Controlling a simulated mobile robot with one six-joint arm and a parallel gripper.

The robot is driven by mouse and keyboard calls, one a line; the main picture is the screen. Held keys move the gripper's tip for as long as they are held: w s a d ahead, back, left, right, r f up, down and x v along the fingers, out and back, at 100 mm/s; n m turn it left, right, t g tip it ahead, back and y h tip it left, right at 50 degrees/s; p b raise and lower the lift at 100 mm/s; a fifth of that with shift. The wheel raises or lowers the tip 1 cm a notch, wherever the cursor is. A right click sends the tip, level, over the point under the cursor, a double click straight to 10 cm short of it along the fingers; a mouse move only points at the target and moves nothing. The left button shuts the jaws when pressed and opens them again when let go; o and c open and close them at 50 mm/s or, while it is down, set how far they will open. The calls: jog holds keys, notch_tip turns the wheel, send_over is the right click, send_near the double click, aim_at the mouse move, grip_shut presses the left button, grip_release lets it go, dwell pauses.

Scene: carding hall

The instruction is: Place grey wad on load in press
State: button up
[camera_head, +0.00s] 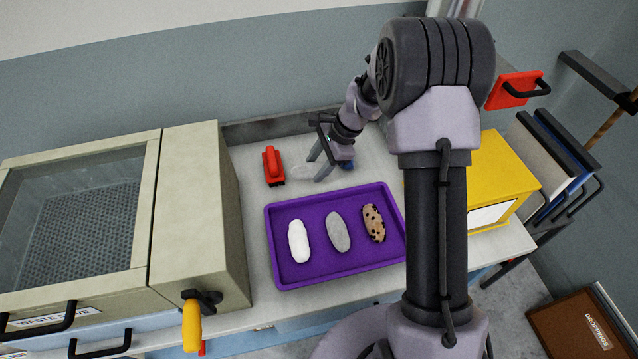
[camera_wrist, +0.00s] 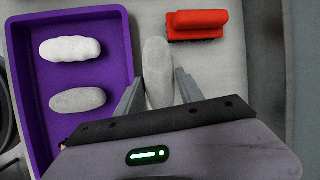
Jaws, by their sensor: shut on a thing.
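My gripper (camera_head: 318,164) is over the bench behind the purple tray. In the wrist view its fingers (camera_wrist: 159,90) are shut on a pale grey oblong wad (camera_wrist: 157,65). That held wad shows faintly in the head view (camera_head: 301,171), left of the fingers. A second grey wad (camera_head: 338,232) lies in the purple tray (camera_head: 318,281), between a white wad (camera_head: 299,241) and a brown speckled wad (camera_head: 373,223). The tray's grey wad (camera_wrist: 78,100) and white wad (camera_wrist: 70,49) also show in the wrist view. I cannot identify a press or its load.
A red brush (camera_head: 272,166) with dark bristles lies left of my gripper. A beige cabinet (camera_head: 195,200) with a glazed, mesh-floored part and a yellow-handled crank (camera_head: 191,325) stands at left. A yellow box (camera_head: 500,165) is at right.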

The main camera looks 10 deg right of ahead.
notch_tip(320, 180, down, 7)
jog(key=shift+r+b, duration=0.15)
jog(key=shift+b, duration=0.75)
jog(key=o, duration=1.1)
jog(key=shift+c, duration=0.2)
jog(key=shift+o, duration=0.2)
